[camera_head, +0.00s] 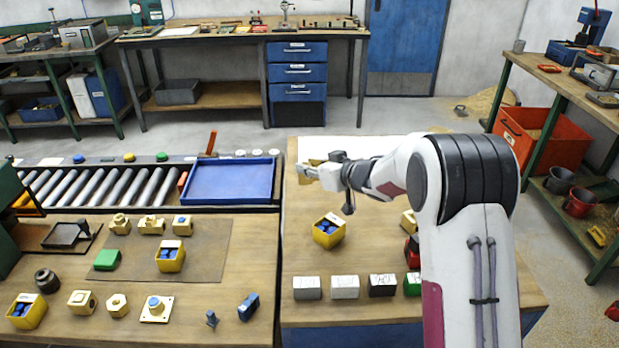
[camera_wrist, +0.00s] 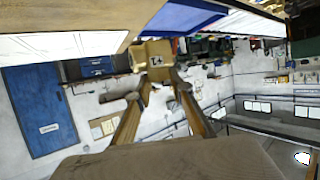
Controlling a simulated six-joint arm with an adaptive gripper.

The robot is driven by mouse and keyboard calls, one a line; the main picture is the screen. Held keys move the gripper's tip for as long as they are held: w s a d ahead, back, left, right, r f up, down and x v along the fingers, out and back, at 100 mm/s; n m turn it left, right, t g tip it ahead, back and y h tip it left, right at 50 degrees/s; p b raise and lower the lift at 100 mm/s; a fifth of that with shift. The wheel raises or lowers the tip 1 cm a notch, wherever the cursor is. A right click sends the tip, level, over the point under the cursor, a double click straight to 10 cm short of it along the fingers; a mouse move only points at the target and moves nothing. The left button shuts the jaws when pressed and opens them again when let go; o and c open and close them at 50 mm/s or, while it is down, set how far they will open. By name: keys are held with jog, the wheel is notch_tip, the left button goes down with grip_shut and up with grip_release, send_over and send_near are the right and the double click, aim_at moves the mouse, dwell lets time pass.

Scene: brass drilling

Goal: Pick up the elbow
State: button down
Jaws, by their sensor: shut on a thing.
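My gripper (camera_head: 325,170) is above the back of the right-hand bench, at the end of my arm stretching left. It is shut on a small tan, blocky piece (camera_head: 306,172), apparently the elbow; the fingers partly hide it. In the wrist view, the two fingers of my gripper (camera_wrist: 160,82) reach up to the tan piece (camera_wrist: 153,50), which has a pale face with dark marks. Its full shape is hard to tell.
On the right bench (camera_head: 300,240) stand a yellow box with blue contents (camera_head: 329,231) and a row of marked blocks (camera_head: 345,287). A blue tray (camera_head: 231,180) lies beside the roller conveyor (camera_head: 100,186). Several brass fittings (camera_head: 151,225) sit on the left bench. My arm covers the right bench's right side.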

jog(key=shift+r, duration=0.95)
